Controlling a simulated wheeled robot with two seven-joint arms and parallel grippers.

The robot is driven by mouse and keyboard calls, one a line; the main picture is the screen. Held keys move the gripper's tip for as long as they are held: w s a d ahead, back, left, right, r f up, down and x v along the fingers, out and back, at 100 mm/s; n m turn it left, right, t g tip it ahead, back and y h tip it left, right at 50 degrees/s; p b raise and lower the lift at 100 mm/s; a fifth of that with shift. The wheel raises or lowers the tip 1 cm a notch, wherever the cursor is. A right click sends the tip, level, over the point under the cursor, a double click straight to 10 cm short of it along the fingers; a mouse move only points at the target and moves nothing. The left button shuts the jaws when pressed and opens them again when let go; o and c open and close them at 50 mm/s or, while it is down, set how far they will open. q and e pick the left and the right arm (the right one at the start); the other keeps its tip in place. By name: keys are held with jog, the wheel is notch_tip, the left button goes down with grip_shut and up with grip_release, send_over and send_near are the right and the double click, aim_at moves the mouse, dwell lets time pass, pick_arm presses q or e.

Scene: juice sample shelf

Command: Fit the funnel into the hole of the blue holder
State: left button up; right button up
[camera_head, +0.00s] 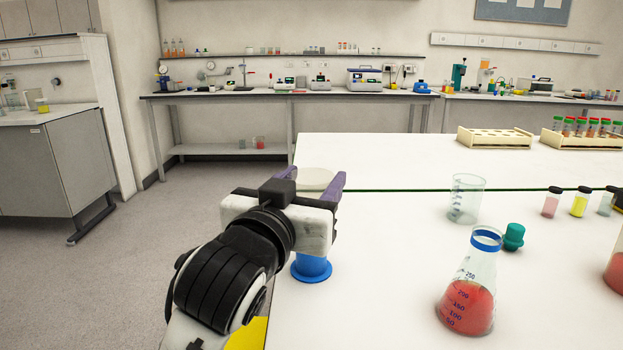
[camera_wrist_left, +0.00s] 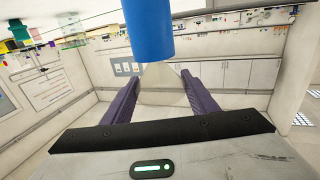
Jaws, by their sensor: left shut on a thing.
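The pale whitish funnel (camera_head: 315,179) is between the purple fingers of my left gripper (camera_head: 317,184), which is shut on it above the table's left end. In the left wrist view the funnel (camera_wrist_left: 164,84) looks translucent between the fingers (camera_wrist_left: 160,90). The blue holder (camera_head: 312,268) stands upright on the table below the gripper, its upper part hidden by my wrist. The left wrist view looks upside down and shows the holder (camera_wrist_left: 147,28) as a blue cylinder ending close to the funnel. I cannot tell whether the funnel's stem is in the hole. My right gripper is not in view.
On the white table (camera_head: 390,290) stand an empty beaker (camera_head: 466,199), a green stopper (camera_head: 513,237), a flask of red liquid (camera_head: 468,300) and several small vials (camera_head: 580,203). Racks (camera_head: 494,138) stand farther back. The table's left edge is near the holder.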

pick_arm(q)
jog(key=shift+f, duration=0.35)
jog(key=o, duration=1.1)
jog(key=shift+s, duration=0.1)
